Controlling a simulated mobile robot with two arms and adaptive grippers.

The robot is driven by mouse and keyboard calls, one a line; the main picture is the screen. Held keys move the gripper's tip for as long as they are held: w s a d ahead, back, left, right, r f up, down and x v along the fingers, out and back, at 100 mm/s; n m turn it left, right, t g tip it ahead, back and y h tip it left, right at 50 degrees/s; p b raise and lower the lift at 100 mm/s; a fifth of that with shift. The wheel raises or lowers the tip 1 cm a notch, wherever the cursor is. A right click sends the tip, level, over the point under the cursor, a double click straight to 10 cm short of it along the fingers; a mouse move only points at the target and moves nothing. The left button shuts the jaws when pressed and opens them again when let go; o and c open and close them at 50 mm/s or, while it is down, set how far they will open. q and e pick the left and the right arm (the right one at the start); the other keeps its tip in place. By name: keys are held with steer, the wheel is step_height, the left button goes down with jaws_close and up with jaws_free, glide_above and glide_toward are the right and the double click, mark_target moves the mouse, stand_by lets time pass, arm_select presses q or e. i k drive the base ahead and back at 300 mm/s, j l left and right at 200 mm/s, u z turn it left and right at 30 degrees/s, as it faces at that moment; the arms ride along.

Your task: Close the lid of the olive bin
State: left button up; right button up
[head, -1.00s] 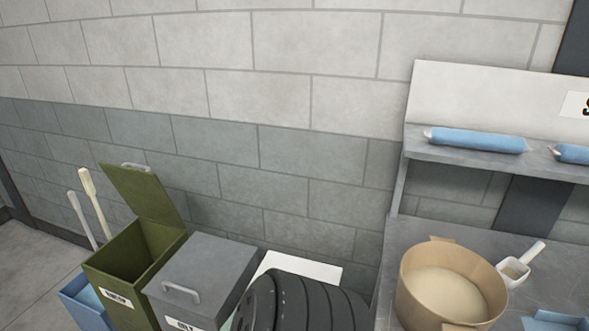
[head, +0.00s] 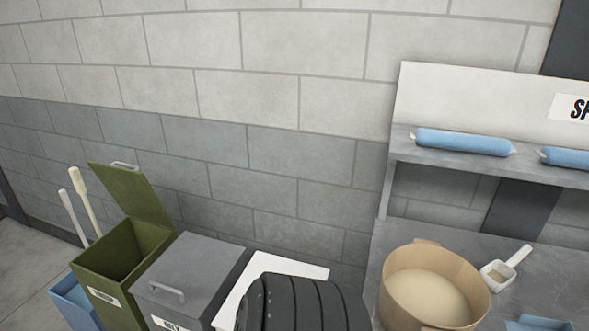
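The olive bin (head: 118,297) stands at the lower left in the head view, against the block wall. Its lid (head: 133,197) is open, tilted up and back toward the wall, with a pale handle (head: 125,165) at its top edge. The inside of the bin looks dark and empty as far as I can see. A white label is on its front. Neither of my grippers shows in the head view.
A grey bin (head: 192,272) with its lid shut stands right beside the olive bin. A blue bin (head: 72,296) and two pale long-handled tools (head: 83,198) are to its left. Black tyres (head: 300,303) stand to the right, then a bench with a tan tub (head: 432,287).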

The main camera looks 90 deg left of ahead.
mark_target(130, 190)
steer(key=i+u, duration=0.1)
steer(key=u, duration=0.3)
steer(key=i+u, duration=0.1)
steer(key=u, duration=0.25)
steer(key=i+l+u, duration=0.1)
steer(key=u, duration=0.3)
